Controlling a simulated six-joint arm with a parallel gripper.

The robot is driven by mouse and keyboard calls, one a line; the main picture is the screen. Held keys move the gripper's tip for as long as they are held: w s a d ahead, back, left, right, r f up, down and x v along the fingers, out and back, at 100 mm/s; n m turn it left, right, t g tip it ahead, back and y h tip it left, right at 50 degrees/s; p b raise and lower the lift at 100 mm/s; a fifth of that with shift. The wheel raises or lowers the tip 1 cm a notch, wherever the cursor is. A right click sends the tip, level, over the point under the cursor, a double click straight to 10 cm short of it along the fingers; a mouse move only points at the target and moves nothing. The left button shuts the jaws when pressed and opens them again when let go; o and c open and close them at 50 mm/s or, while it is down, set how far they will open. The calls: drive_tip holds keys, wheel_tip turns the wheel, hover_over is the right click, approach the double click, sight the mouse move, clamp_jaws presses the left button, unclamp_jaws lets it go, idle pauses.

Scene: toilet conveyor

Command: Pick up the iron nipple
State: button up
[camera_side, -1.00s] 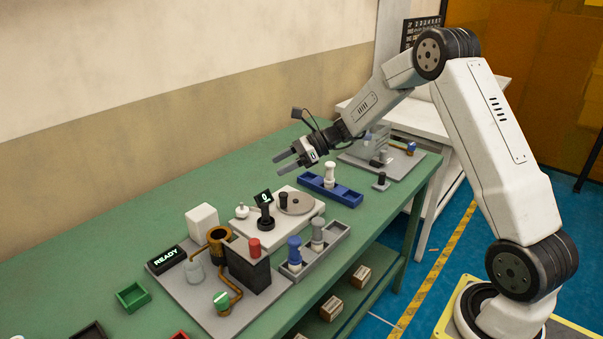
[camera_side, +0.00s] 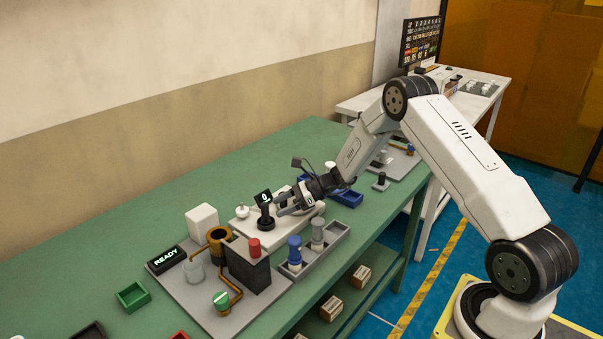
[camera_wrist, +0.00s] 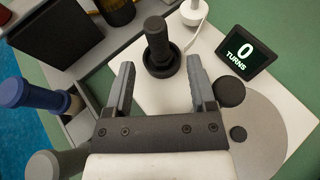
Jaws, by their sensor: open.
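A dark upright cylinder in a round black collar (camera_wrist: 157,45) stands on the white plate in the wrist view; it looks like the iron nipple, though I cannot be sure. It also shows in the side view (camera_side: 265,221), just left of my gripper (camera_side: 279,207). In the wrist view my gripper (camera_wrist: 160,80) is open and empty. Its two fingers point towards the cylinder, which stands beyond the gap between the tips. I see no contact.
A grey disc (camera_wrist: 268,130) with dark knobs lies right of the fingers. A display reading 0 TURNS (camera_wrist: 246,51) stands behind it. A grey tray (camera_side: 334,240) holds blue-topped and grey-topped pieces. A black block (camera_side: 247,268) stands to the left.

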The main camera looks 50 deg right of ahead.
sight(265, 215)
drive_tip(key=shift+x, duration=3.6)
drive_tip(key=shift+s, duration=0.1)
clamp_jaws()
